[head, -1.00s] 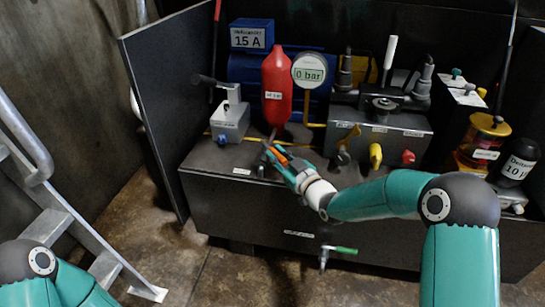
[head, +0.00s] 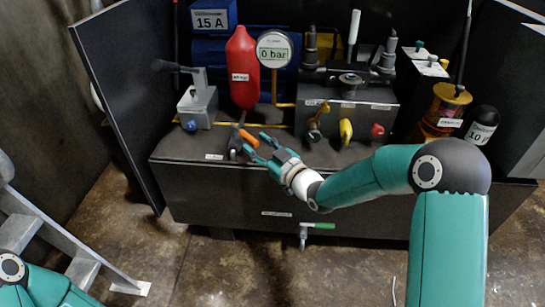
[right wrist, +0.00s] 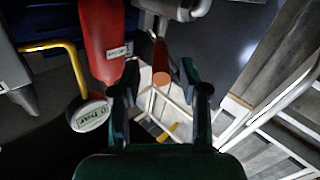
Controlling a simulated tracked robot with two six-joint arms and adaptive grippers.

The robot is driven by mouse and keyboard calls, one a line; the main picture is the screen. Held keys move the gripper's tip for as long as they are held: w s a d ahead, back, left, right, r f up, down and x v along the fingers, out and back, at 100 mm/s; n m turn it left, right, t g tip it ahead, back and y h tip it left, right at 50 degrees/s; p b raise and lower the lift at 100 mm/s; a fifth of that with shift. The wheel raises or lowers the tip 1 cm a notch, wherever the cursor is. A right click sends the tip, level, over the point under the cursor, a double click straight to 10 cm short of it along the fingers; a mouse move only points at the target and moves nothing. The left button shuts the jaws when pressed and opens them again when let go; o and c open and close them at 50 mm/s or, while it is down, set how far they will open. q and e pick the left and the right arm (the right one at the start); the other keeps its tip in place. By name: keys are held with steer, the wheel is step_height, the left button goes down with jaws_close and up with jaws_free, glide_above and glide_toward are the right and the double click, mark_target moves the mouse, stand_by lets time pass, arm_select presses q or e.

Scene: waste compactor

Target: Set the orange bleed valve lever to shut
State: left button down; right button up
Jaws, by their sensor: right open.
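The orange bleed valve lever (head: 248,138) sits on top of the dark cabinet, below the red bottle-shaped vessel (head: 243,70). It slants in the head view, its free end towards my right gripper. My right gripper (head: 262,144) is open, its fingers just right of that end. In the right wrist view the orange lever end (right wrist: 162,77) shows between and beyond the two open fingers (right wrist: 161,85), with a gap on each side. The round gauge (head: 274,50) reads 0 bar. My left gripper is out of view.
The grey hand pump (head: 197,103) stands left of the lever. The valve block (head: 350,105) with yellow and red knobs stands right. A green-handled valve (head: 318,226) is on the cabinet's front (head: 200,200). A metal ladder (head: 50,235) is at lower left.

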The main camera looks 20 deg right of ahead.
steer(key=v, duration=0.7)
steer(key=shift+s, duration=0.15)
